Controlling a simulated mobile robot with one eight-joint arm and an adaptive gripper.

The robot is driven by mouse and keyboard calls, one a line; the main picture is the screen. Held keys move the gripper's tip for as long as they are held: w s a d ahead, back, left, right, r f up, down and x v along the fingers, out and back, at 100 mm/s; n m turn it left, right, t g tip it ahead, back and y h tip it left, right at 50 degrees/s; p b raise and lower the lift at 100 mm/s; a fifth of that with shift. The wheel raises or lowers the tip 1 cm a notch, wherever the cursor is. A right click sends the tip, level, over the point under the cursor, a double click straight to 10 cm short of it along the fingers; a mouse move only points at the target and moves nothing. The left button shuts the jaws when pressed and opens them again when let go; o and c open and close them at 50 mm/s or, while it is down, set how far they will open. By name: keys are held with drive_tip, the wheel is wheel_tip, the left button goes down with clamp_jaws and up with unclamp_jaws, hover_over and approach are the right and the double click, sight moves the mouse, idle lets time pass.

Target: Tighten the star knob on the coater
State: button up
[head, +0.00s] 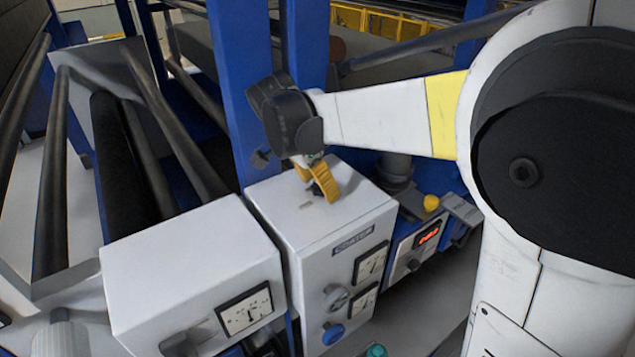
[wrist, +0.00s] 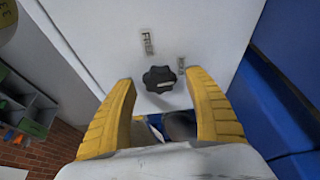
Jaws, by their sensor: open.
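The black star knob (wrist: 159,79) sits on the white face of the coater box (wrist: 215,30) in the wrist view. My gripper (head: 318,181) is open, with its yellow fingers over the top of the white coater box (head: 293,235) in the head view. In the wrist view the fingers stand on the left and right of the knob, with clear gaps. I cannot tell whether the fingertips reach down to its level. In the head view the knob is mostly or wholly hidden by the fingers.
The coater box's front has dials, a silver knob (head: 338,297) and a blue knob (head: 333,334). A second white box (head: 190,270) with a gauge stands left. A blue post (head: 240,90) rises behind my gripper. Dark rollers (head: 125,150) lie left, and a red-display panel (head: 418,243) right.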

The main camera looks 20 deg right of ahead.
drive_tip(key=v, duration=1.2)
